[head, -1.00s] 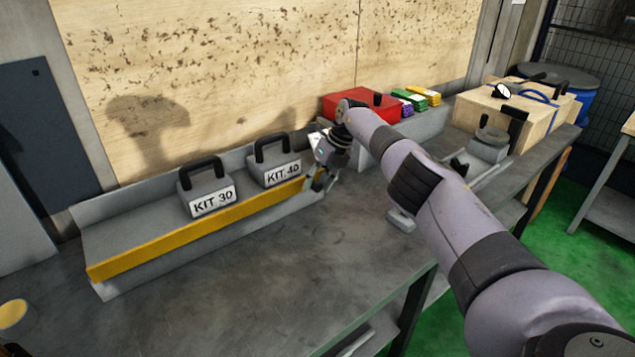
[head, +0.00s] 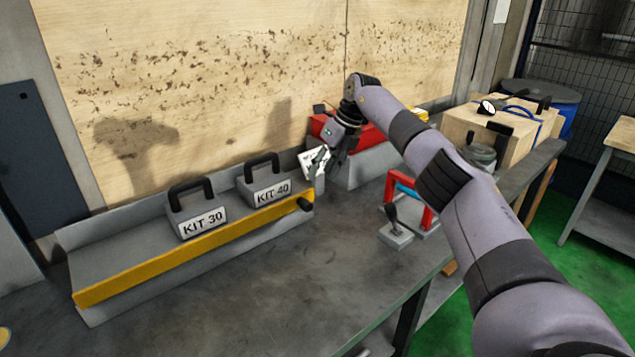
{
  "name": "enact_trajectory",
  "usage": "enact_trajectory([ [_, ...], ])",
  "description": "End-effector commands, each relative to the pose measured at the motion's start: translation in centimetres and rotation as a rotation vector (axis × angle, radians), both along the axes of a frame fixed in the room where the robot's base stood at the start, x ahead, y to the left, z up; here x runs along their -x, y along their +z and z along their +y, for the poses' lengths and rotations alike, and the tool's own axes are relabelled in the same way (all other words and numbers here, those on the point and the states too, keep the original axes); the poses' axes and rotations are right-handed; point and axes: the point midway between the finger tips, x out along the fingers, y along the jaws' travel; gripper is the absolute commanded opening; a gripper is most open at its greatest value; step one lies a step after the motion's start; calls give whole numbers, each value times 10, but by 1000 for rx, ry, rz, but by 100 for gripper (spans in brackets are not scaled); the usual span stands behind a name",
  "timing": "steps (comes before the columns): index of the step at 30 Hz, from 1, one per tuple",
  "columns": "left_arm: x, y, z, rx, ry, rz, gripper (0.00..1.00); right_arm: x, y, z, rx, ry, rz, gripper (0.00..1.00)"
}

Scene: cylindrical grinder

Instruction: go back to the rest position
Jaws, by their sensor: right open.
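My right gripper (head: 323,165) is open at the right end of the grey shelf with the yellow front edge (head: 200,247). It is raised above the bench, and a white label or card shows right behind its fingers. I cannot tell whether the fingers touch anything there. My right arm reaches in from the lower right. My left gripper is not in view.
Two grey kit blocks with black handles, KIT 30 (head: 203,220) and KIT 40 (head: 270,190), stand on the shelf. A red frame (head: 427,215) and a small lever device (head: 396,234) stand on the bench (head: 290,265). A wooden box (head: 480,130) is at the back right. The bench front is clear.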

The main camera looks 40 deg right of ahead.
Motion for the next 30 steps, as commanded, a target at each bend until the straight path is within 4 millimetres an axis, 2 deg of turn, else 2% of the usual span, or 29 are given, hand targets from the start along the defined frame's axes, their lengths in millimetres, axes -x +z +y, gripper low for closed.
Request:
enact_trajectory([
  [4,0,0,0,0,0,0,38,2,5,-1,0,0,0,44],
  [20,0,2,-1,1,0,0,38,1,7,-1,0,0,0,44],
  [30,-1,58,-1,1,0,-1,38,1,63,-1,0,0,0,44],
])
